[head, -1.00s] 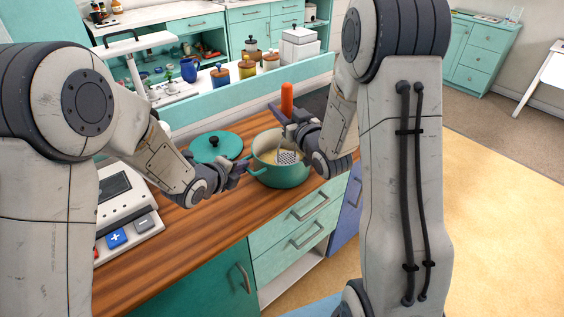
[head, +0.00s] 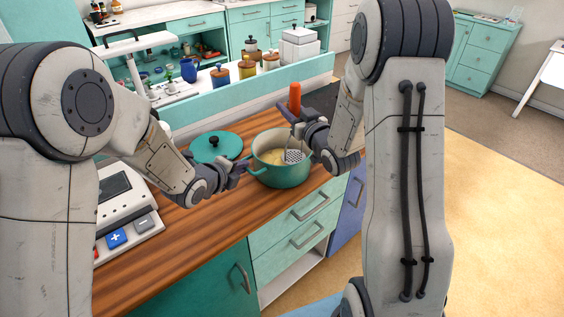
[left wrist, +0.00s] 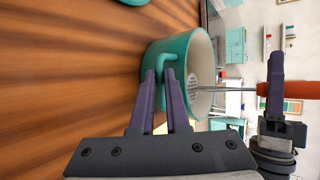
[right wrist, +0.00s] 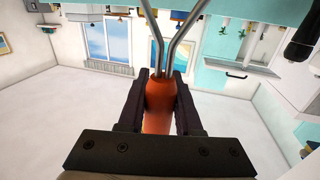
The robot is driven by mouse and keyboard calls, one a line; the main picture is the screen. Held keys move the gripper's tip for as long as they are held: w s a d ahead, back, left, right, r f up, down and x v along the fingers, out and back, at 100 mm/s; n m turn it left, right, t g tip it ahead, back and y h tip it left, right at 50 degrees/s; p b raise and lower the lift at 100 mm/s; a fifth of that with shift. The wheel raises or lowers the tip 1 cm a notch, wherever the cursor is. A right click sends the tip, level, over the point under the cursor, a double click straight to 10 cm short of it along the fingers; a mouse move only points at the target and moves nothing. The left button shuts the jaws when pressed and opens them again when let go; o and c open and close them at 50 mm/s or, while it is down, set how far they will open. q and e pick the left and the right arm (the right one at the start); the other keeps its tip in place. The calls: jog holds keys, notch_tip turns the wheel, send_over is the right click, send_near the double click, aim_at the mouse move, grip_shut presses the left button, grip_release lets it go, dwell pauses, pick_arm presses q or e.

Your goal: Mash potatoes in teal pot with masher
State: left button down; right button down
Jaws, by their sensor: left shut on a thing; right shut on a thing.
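The teal pot (head: 283,174) stands upright on the wooden counter, with pale yellow potatoes (head: 274,157) partly visible inside. My left gripper (head: 240,167) is shut on the pot's left handle; in the left wrist view its fingers (left wrist: 166,92) close around the teal handle (left wrist: 168,80). My right gripper (head: 298,122) is shut on the orange handle of the masher (head: 295,97). The masher's metal plate (head: 294,156) is inside the pot at the right side, near the rim. In the right wrist view the fingers (right wrist: 161,92) grip the orange handle, with metal rods beyond.
The teal lid (head: 216,146) lies on the counter behind and left of the pot. A scale-like device (head: 128,215) with buttons is at the counter's left. Jars (head: 221,77) stand beyond the raised teal ledge. Bare wood (head: 205,235) lies in front of the pot.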

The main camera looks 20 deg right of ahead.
jog(key=shift+f, duration=1.5)
jog(key=shift+r, duration=1.85)
jog(key=shift+s+a+r, duration=0.1)
jog(key=shift+s+a, duration=0.25)
jog(key=shift+a, duration=0.5)
jog(key=shift+s+a, duration=0.3)
jog(key=shift+a, duration=0.55)
jog(key=shift+f, duration=2)
jog(key=shift+r, duration=1.85)
